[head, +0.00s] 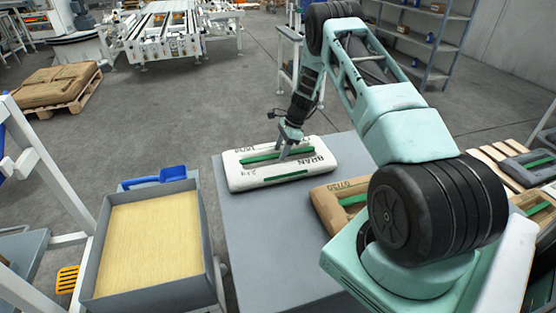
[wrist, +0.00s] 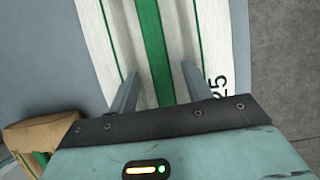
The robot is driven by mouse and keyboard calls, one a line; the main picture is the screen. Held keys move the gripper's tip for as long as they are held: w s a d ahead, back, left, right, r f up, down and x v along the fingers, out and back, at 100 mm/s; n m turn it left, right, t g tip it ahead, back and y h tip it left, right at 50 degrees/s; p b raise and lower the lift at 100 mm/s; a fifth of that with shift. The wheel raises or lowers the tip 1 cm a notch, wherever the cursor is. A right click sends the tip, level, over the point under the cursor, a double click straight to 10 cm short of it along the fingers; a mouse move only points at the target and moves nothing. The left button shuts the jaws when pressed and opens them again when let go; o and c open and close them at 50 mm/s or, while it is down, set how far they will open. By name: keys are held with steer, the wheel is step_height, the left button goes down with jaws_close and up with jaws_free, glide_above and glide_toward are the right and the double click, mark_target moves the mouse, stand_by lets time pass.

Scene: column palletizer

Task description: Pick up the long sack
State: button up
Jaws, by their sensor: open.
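The long sack (head: 246,179) is white with green stripes and dark print. It lies flat on the grey table (head: 248,240), near its far end. My gripper (head: 283,155) is over the sack's middle in the head view. In the wrist view the sack (wrist: 190,50) runs up the picture under my gripper (wrist: 158,82). The two fingers are apart, one on each side of the raised green strip (wrist: 151,45). I cannot tell whether the fingertips touch the sack.
A brown sack (head: 325,205) lies on the table, right of the white one, partly behind my arm. More sacks lie on a pallet (head: 497,157) at right. The table's front left is clear.

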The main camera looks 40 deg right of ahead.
steer(key=shift+x, duration=0.9)
steer(key=shift+c, duration=0.3)
jaws_close()
stand_by(0.4)
steer(key=shift+w+r, duration=0.2)
steer(key=shift+r, duration=0.05)
